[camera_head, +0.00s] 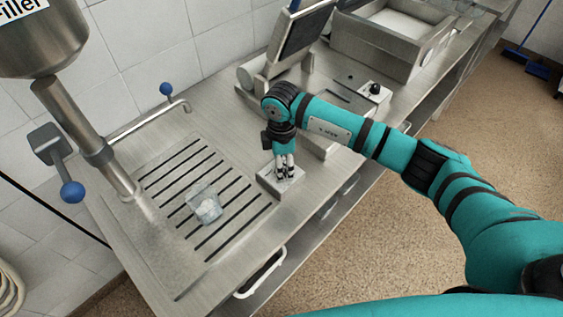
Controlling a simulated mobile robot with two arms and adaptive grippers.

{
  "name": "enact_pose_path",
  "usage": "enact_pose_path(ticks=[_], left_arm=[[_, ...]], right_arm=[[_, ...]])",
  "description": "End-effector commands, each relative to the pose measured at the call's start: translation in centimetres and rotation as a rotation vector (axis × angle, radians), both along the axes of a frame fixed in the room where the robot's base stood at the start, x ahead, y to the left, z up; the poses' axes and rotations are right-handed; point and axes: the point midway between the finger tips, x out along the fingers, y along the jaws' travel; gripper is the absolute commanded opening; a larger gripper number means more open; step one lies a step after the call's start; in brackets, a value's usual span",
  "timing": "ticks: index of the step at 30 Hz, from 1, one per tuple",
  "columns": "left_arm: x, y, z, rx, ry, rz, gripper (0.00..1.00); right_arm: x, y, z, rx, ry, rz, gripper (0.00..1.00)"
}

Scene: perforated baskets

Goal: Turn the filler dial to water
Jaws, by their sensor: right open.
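The filler (40,38) is a grey metal vessel at the top left with a partly visible "Filler" label. A small metal box (268,184) sits on the counter at the right edge of the slatted drain area. My right gripper (285,174) points down over this box, open, its fingertips at or just above the box top. A dial on this box is not clearly visible; the fingers cover that spot, and I cannot tell whether they touch it. My left gripper is not in view.
A clear container with pale contents (207,207) stands on the slatted drain (160,212). A blue-knobbed lever (72,190) and a thin spout (150,120) are at left. A box with a black knob (375,90) and metal equipment (385,45) stand farther back.

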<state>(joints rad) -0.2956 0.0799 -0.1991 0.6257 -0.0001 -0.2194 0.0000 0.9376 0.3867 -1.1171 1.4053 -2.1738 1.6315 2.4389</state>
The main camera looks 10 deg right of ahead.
Motion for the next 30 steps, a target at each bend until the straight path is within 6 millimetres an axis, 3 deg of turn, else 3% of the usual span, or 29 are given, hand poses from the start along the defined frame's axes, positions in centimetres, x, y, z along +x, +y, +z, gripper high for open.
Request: enact_pose_path(ticks=[12, 24, 30], left_arm=[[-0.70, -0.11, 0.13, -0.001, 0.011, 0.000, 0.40], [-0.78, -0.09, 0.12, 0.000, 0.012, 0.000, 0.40], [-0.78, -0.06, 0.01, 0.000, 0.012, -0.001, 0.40]], right_arm=[[-0.03, 0.00, -0.99, 0.000, 0.000, 0.000, 0.55], [-0.03, 0.01, -0.94, 0.000, 0.000, 0.000, 0.03], [-0.02, 0.00, -0.96, 0.000, 0.000, 0.008, 0.00]])
